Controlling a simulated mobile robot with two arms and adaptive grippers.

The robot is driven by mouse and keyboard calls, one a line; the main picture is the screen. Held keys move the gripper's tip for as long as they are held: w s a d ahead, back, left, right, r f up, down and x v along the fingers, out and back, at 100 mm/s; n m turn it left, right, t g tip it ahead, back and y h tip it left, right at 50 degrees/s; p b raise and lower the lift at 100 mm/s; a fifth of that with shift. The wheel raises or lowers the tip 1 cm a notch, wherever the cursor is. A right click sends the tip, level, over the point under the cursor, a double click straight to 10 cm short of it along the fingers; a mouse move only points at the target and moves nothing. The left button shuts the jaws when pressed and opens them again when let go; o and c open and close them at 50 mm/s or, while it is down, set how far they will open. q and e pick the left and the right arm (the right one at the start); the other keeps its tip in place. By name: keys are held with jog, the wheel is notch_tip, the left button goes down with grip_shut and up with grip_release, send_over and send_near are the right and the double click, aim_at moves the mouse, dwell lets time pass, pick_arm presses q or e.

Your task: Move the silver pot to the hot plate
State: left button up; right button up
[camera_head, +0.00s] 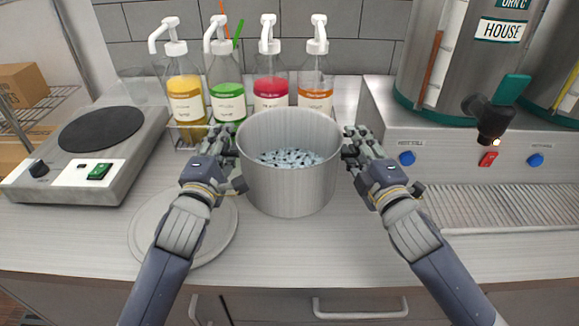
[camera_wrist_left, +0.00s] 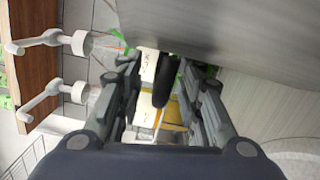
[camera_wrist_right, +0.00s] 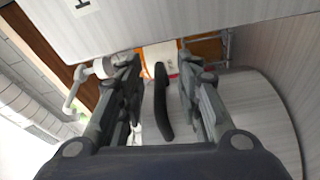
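The silver pot (camera_head: 290,185) stands upright at the middle of the counter, with small dark and white pieces inside. The hot plate (camera_head: 133,142), a grey box with an empty round black plate on top, is at the left. My left gripper (camera_head: 233,160) is at the pot's left side. In the left wrist view a black pot handle (camera_wrist_left: 166,80) lies between its spread fingers. My right gripper (camera_head: 350,150) is at the pot's right side. In the right wrist view the other black handle (camera_wrist_right: 162,100) lies between its spread fingers, with gaps on both sides.
A flat round grey disc (camera_head: 160,235) lies on the counter left of the pot, under my left arm. Several syrup pump bottles (camera_head: 228,104) stand behind the pot. A large urn machine (camera_head: 455,60) with a drip grate (camera_head: 500,207) is at the right.

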pick_arm(q)
grip_shut()
pick_arm(e)
grip_shut()
pick_arm(q)
jog(key=shift+r, duration=0.2)
pick_arm(e)
jog(key=shift+r, duration=0.25)
pick_arm(q)
jog(key=shift+r+p, duration=0.15)
jog(key=shift+p, duration=0.15)
pick_arm(e)
jog(key=shift+r, duration=0.15)
